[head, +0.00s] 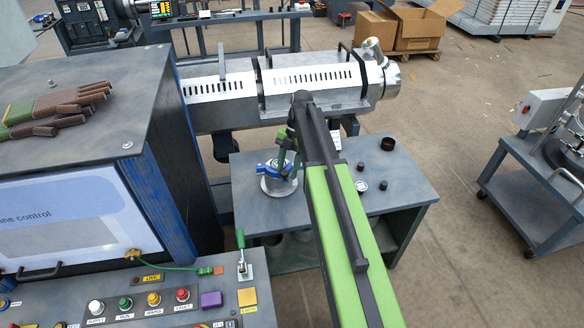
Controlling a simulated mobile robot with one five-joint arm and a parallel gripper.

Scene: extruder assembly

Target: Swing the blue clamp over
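The blue clamp (266,167) sits on top of a round silver metal part (277,185) on the small grey table (260,215), below the extruder barrel. My green and black arm reaches in from the lower right and bends down at its end. My gripper (283,160) hangs at the clamp's right side, over the silver part. Its fingertips are small and partly merge with the clamp, so I cannot tell whether they touch it or how far apart they are. My arm hides part of the table to the right.
The silver extruder barrel (310,84) runs behind the table. Small dark parts, including a black ring (388,144), stand on the table's right side. A control panel (150,305) with buttons and a green-handled lever (241,250) is at lower left. Open floor lies right of the table.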

